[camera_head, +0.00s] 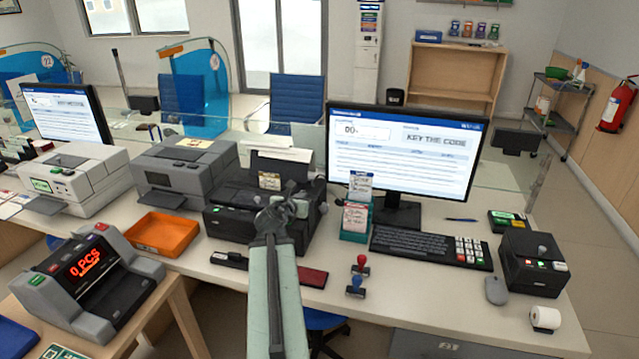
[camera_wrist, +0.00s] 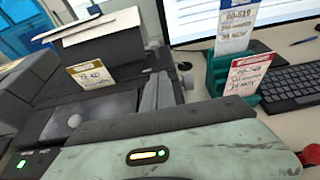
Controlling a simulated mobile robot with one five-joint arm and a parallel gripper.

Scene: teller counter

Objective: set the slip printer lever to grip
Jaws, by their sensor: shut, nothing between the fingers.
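The black slip printer (camera_head: 225,222) stands on the counter left of the monitor, with a paper card on its top. It fills the left of the wrist view (camera_wrist: 100,125). A small dark knob (camera_head: 323,208), which looks like its lever, sticks out at its right side and also shows in the wrist view (camera_wrist: 184,66). I cannot read its setting. My gripper (camera_head: 274,212) is shut and empty over the printer's right front part, left of the knob and apart from it. Its grey fingers show side by side in the wrist view (camera_wrist: 157,93). My arm hides part of the printer's front.
A teal card holder (camera_head: 355,228) stands right of the printer, before the monitor (camera_head: 400,150) and keyboard (camera_head: 430,247). Red (camera_head: 361,264) and blue (camera_head: 355,286) stamps stand in front. An orange tray (camera_head: 163,234) lies left. Bare counter lies around the stamps.

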